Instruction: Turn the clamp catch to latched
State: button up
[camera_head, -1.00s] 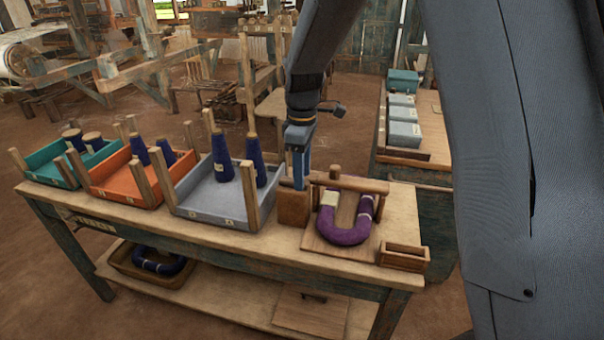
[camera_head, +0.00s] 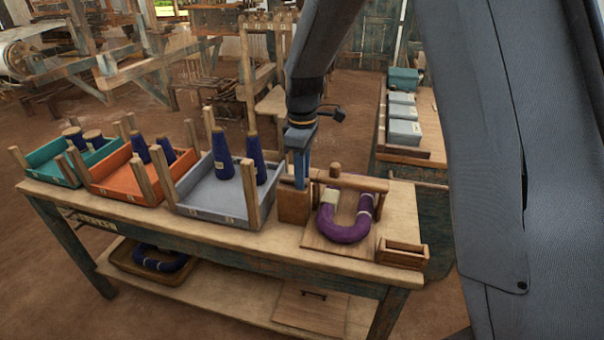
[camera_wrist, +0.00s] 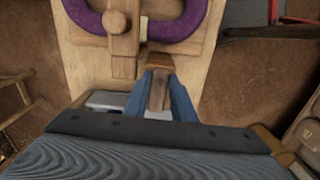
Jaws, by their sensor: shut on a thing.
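The clamp is a wooden bar (camera_head: 362,183) lying across a purple yarn hank (camera_head: 345,233) on a small wooden board (camera_head: 312,240). A brown wooden block (camera_head: 294,208) stands at its left end. My gripper (camera_head: 301,184) points down at this block, its blue fingers hiding most of what they hold. In the wrist view, my gripper (camera_wrist: 163,92) is shut on a narrow wooden piece, seemingly the clamp catch (camera_wrist: 158,92). A wooden cross-piece with a round knob (camera_wrist: 115,22) lies just beyond. I cannot tell whether the catch is latched.
A small open wooden box (camera_head: 402,255) sits at the board's right. A grey tray (camera_head: 225,211) with blue yarn cones stands close on the left, its posts near my gripper. Orange (camera_head: 150,190) and teal (camera_head: 45,172) trays stand further left. Bare tabletop (camera_head: 405,212) lies to the right.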

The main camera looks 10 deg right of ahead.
jog(key=m+p, duration=0.1)
jog(key=m, duration=0.3)
jog(key=shift+r+m+p, duration=0.1)
jog(key=shift+m+p, duration=0.2)
jog(key=m+p, duration=0.1)
jog(key=m, duration=0.3)
jog(key=m+p, duration=0.1)
jog(key=m, duration=0.3)
jog(key=shift+m, duration=0.4)
jog(key=shift+w+m+p, duration=0.1)
jog(key=shift+m+p, duration=0.2)
jog(key=shift+m, duration=1.6)
jog(key=o, duration=1.1)
jog(key=shift+c, duration=0.2)
jog(key=shift+r+b, duration=1)
jog(key=shift+r, duration=2.9)
